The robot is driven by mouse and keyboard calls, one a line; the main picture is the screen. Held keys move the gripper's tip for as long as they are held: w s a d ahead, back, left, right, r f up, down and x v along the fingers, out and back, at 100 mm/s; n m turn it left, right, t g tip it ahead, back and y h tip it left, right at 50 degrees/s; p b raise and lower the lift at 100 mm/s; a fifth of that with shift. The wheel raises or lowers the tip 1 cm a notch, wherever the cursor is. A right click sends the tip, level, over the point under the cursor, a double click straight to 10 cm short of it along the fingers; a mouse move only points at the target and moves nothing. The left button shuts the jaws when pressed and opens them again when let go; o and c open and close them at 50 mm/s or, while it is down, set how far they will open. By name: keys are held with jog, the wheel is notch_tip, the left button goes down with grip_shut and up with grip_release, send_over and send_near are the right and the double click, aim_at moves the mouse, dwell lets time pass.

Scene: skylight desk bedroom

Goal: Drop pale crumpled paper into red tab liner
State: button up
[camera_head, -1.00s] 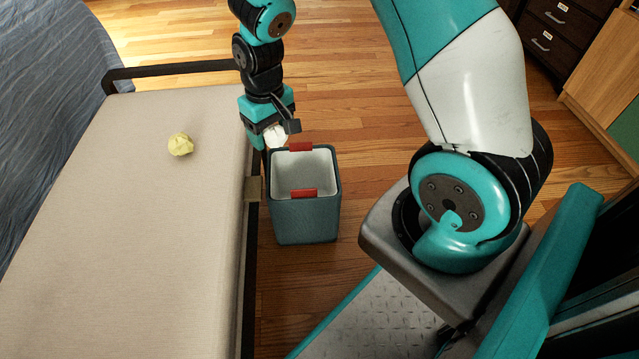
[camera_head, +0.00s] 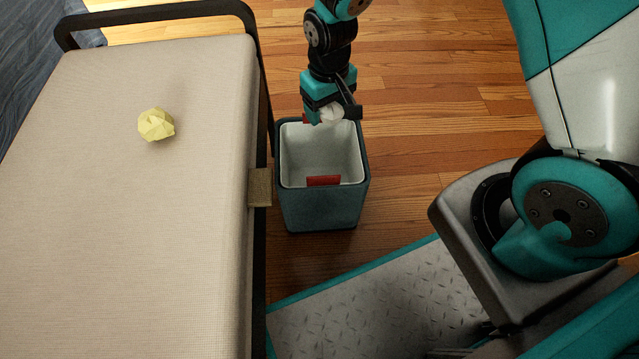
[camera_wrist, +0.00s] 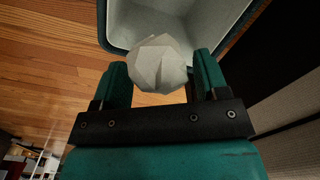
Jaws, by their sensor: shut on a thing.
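My gripper (camera_head: 333,112) is shut on the pale crumpled paper (camera_head: 331,113), a whitish faceted ball. The paper also shows between the fingers in the wrist view (camera_wrist: 158,64). The bin with red tabs (camera_head: 320,208) is blue-grey outside with a white liner inside (camera_head: 318,152). A red tab (camera_head: 324,181) sits on its near rim; my gripper mostly covers the far tab. In the head view my gripper and the paper appear over the bin's far rim. In the wrist view the bin opening (camera_wrist: 200,20) lies just beyond the paper. The visible liner looks empty.
A yellow crumpled paper (camera_head: 156,125) lies on the beige bench cushion (camera_head: 130,230) left of the bin. The bench's dark frame (camera_head: 263,90) runs close beside the bin. Wooden floor (camera_head: 440,90) is clear to the right of the bin.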

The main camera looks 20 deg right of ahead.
jog(key=shift+s+a+f, duration=0.1)
jog(key=shift+a+f, duration=0.3)
jog(key=shift+f, duration=0.4)
notch_tip(320, 180, down, 5)
jog(key=b, duration=0.6)
jog(key=shift+f+b, duration=0.15)
jog(key=shift+b, duration=0.15)
jog(key=o, duration=1)
jog(key=shift+c, duration=0.2)
notch_tip(320, 180, up, 18)
jog(key=p, duration=1)
jog(key=shift+f, duration=0.25)
